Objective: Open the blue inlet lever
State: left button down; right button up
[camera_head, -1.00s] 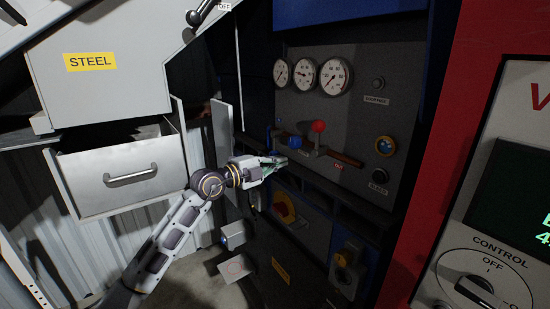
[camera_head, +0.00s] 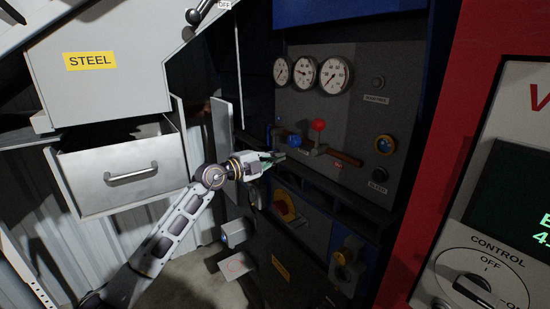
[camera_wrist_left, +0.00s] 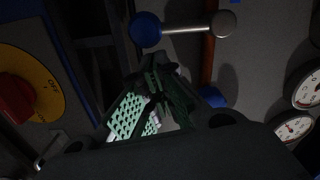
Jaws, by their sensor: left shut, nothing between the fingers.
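The panel's blue knob (camera_head: 294,139) shows in the head view, left of a red-knobbed lever (camera_head: 318,125). In the left wrist view a blue ball (camera_wrist_left: 145,29) sits at one end of a metal rod with a round silver end (camera_wrist_left: 226,22). My left gripper (camera_head: 279,156) is shut and empty, just below and left of the blue knob. Its green-padded fingers (camera_wrist_left: 152,100) show in the wrist view, apart from the blue ball. A second blue part (camera_wrist_left: 212,97) is partly hidden behind the gripper. My right gripper is not in view.
A brown bar (camera_head: 346,159) runs along the panel near the levers. Three gauges (camera_head: 305,72) sit above, and a yellow dial with a red knob (camera_head: 284,207) below. A ledge juts out under the levers. An open steel drawer (camera_head: 120,178) stands at left.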

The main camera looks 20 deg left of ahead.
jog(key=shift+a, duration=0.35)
pick_arm(q)
jog(key=shift+w+a+f+m, duration=0.2)
jog(key=shift+m, duration=0.3)
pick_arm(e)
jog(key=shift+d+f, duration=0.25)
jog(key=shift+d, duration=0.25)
pick_arm(q)
jog(key=shift+a+f+b, duration=0.1)
jog(key=shift+b, duration=0.2)
jog(key=w+a+m, duration=0.1)
jog(key=a+m, duration=0.1)
jog(key=m, duration=0.1)
jog(key=shift+w+a+f+m+b, duration=0.1)
jog(key=shift+w+f+m+b, duration=0.2)
jog(key=shift+w+f+b, duration=0.1)
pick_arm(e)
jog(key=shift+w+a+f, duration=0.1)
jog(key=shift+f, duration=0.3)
pick_arm(q)
jog(key=shift+a, duration=0.1)
jog(key=shift+w+f, duration=0.1)
jog(key=shift+f, duration=0.05)
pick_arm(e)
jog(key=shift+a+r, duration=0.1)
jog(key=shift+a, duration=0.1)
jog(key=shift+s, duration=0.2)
